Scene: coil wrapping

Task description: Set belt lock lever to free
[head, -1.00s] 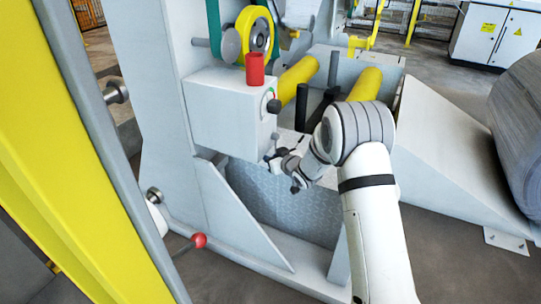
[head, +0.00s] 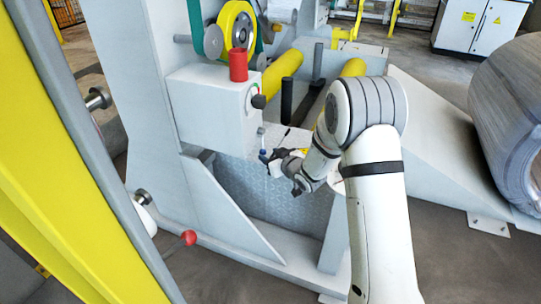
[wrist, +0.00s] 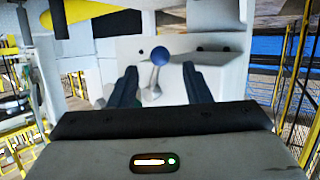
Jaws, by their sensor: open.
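The lever is a short pale stem with a blue ball knob (wrist: 160,56), seen in the wrist view in front of a light grey panel. I take it for the belt lock lever.
A grey box (head: 208,110) with a red cylinder (head: 238,66) on top and a black knob (head: 258,101) is close above my gripper. A red-knobbed lever (head: 188,238) is at lower left. Yellow rollers (head: 283,71) lie behind. A large coil (head: 508,125) stands at right.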

